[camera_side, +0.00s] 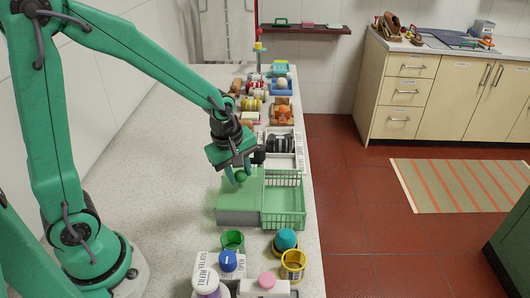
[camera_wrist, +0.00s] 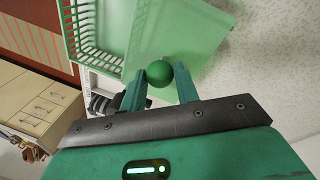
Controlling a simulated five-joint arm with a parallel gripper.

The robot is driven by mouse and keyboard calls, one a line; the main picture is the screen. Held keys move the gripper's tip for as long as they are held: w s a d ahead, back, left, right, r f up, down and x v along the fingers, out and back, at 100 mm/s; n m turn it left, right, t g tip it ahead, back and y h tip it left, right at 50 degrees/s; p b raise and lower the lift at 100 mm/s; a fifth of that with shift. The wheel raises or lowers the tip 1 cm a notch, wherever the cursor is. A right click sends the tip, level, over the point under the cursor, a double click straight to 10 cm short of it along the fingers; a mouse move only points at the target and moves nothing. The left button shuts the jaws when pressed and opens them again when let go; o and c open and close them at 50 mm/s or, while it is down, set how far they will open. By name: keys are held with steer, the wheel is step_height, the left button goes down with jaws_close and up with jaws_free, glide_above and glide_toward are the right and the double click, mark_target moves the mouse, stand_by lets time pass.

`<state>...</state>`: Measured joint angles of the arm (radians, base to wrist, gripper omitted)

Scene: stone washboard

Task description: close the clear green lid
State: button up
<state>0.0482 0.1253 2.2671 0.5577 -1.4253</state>
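The clear green lid (camera_side: 238,195) is a pale see-through panel lying over a grey block, left of the open green basket (camera_side: 285,207) in the side view. In the wrist view the lid (camera_wrist: 190,35) fills the top middle, beside the basket's slotted wall (camera_wrist: 82,30). A round green knob (camera_side: 241,176) stands at the lid's back part. My gripper (camera_side: 236,166) is over the lid with its fingers around the knob. The basket's top is uncovered.
A white tray with dark discs (camera_side: 281,146) stands behind the basket. A green cup (camera_side: 232,240), a yellow basket (camera_side: 293,264) with a teal piece, and blue- and pink-topped containers stand in front. The counter (camera_side: 160,180) is bare to the left; its right edge runs close beside the basket.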

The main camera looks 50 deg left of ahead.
jaws_close()
steer(key=w+d, duration=0.8)
steer(key=shift+d, duration=0.15)
steer(key=shift+w, duration=0.1)
steer(key=shift+o, duration=2)
jaws_free()
steer(key=shift+o, duration=1.1)
steer(key=shift+r, duration=0.1)
step_height(320, 180, up, 8)
steer(key=s, duration=0.1)
steer(key=shift+s+a+f, duration=0.2)
steer(key=shift+s+a, duration=0.05)
steer(key=shift+s, duration=0.05)
